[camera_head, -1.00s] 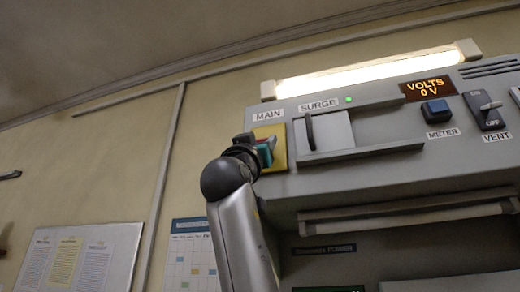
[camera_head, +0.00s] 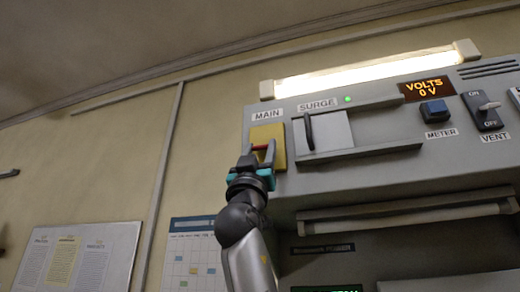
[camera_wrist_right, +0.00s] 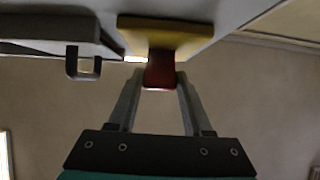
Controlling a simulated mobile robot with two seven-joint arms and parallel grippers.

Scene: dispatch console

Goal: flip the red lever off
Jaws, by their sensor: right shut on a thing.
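The red lever (camera_head: 261,147) sits on a yellow plate (camera_head: 267,133) under the MAIN label at the left end of the console. In the right wrist view, the lever (camera_wrist_right: 159,72) sticks out from the yellow plate (camera_wrist_right: 165,35), with a finger on each side of it. My right gripper (camera_head: 262,153) is shut on the lever, and its fingers hide part of it in the head view. In the right wrist view the two fingertips (camera_wrist_right: 160,82) meet the lever's sides. My left gripper is not in view.
Right of the plate is the SURGE sliding cover (camera_head: 324,131) with a dark handle (camera_head: 309,131).

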